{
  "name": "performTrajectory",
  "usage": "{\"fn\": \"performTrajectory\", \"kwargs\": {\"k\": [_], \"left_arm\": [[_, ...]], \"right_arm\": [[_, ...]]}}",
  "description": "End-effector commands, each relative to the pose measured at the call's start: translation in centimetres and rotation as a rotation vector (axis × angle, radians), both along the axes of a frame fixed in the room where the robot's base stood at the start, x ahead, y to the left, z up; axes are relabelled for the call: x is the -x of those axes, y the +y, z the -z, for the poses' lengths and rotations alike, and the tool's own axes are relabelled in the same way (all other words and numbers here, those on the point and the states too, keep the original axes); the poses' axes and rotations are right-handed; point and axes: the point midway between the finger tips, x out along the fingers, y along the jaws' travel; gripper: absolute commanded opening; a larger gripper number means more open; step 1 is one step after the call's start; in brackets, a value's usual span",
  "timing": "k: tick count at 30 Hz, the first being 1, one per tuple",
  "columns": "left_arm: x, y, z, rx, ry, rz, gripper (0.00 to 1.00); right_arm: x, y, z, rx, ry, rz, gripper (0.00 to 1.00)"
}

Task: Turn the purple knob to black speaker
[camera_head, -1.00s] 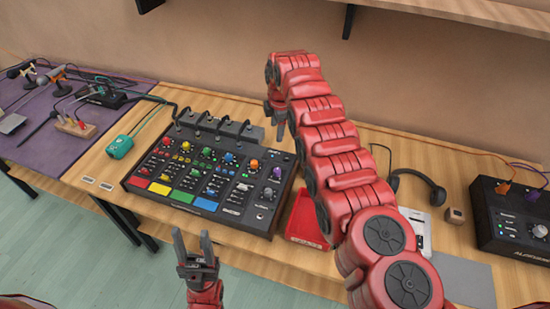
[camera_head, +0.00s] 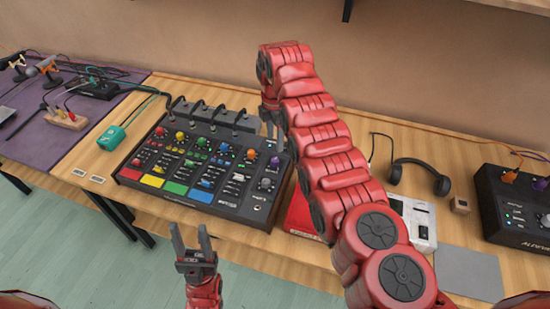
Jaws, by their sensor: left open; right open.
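The black mixer (camera_head: 225,205) lies on the wooden table with coloured knobs and pads. A small purple knob (camera_head: 274,161) sits near its right edge, right of an orange knob (camera_head: 252,155). A larger grey-purple knob (camera_head: 266,184) is below it. My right gripper (camera_head: 273,138) is open, pointing down just above the purple knob; contact cannot be told. My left gripper (camera_head: 192,242) is open and empty in front of the table. A black box (camera_head: 515,212) with orange and purple plugs stands at the far right. I cannot make out a speaker for certain.
Black plugs (camera_head: 211,118) line the mixer's back edge. A red tray (camera_head: 302,215) is partly hidden behind my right arm. Headphones (camera_head: 420,165), a white device (camera_head: 412,212) and a small wooden cube (camera_head: 461,205) lie to the right. A teal box (camera_head: 112,138) sits left.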

Motion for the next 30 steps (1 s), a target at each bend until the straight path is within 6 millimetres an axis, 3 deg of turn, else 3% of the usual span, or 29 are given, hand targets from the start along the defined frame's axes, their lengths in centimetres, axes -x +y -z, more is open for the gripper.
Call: {"fn": "performTrajectory", "kwargs": {"k": [7, 10, 22, 23, 30], "left_arm": [[0.0, 0.0, -1.8, 0.000, 0.001, 0.000, 0.50], [0.0, 0.0, -0.2, 0.000, 0.001, 0.000, 0.50], [0.0, 0.0, 0.1, 0.000, 0.001, 0.000, 0.50], [0.0, 0.0, 0.1, 0.000, 0.000, 0.000, 0.50], [0.0, 0.0, 0.1, 0.000, 0.001, 0.000, 0.50]], "right_arm": [[0.2, 0.0, 5.7, 0.002, 0.006, -0.002, 0.61], [0.1, 0.0, 7.9, 0.001, 0.004, -0.001, 0.61], [0.0, 0.0, 8.8, 0.000, 0.000, 0.000, 0.61], [0.0, 0.0, 8.8, 0.000, 0.000, 0.000, 0.59], [0.0, 0.0, 8.7, 0.000, 0.000, 0.000, 0.16]]}}
